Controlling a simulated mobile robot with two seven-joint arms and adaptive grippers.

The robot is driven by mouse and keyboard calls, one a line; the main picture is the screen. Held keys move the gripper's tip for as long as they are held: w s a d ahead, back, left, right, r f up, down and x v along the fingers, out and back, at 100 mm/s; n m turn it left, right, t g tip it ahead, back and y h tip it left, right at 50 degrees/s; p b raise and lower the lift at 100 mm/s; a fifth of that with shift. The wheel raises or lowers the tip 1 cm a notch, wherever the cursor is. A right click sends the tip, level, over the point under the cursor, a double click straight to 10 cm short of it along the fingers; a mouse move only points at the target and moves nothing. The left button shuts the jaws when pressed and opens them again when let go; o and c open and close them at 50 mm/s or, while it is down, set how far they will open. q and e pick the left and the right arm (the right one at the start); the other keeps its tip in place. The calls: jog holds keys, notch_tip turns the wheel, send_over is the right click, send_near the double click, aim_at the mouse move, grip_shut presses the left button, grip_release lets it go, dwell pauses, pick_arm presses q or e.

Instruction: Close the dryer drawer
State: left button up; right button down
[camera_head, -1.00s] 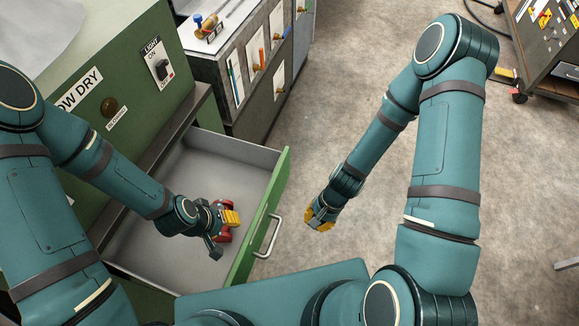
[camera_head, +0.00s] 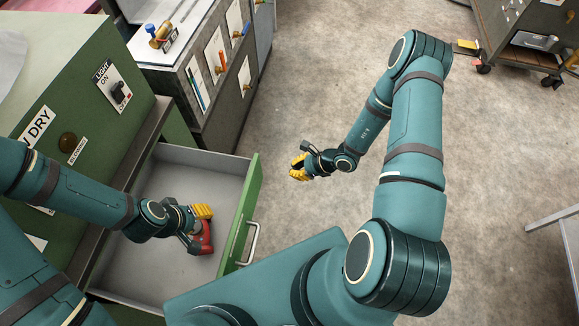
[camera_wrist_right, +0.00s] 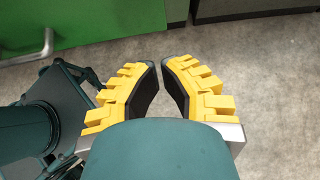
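The dryer drawer, with a grey inside (camera_head: 135,265) and a green front (camera_head: 240,215), is pulled out from the green dryer (camera_head: 75,90). Its metal handle (camera_head: 251,243) also shows in the right wrist view (camera_wrist_right: 35,50). My left gripper (camera_head: 203,222) is inside the drawer, at a red object (camera_head: 203,241) that it partly hides. I cannot tell whether it grips it. My right gripper (camera_head: 298,167) is outside the drawer, right of and beyond its front. In the right wrist view its yellow fingers (camera_wrist_right: 163,75) stand a narrow gap apart, with bare floor between them.
A grey cabinet (camera_head: 190,75) with tools on it stands beyond the drawer. A dark cart on casters (camera_head: 530,50) is at the top right, and a grey metal leg (camera_head: 550,217) at the right edge. The concrete floor (camera_head: 300,80) between is clear.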

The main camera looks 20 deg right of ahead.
aim_at(261, 173)
jog(key=x, duration=0.3)
jog(key=r+x, duration=0.1)
jog(key=x, duration=0.2)
jog(key=a+x, duration=0.1)
jog(key=x, duration=0.3)
jog(key=shift+w+r, duration=0.15)
jog(key=shift+w, duration=0.25)
pick_arm(q)
jog(key=shift+f, duration=0.1)
pick_arm(e)
jog(key=shift+w+a, duration=0.4)
jog(key=shift+a, duration=0.1)
pick_arm(q)
jog(key=shift+w+a, duration=0.1)
pick_arm(e)
jog(key=shift+a, duration=0.15)
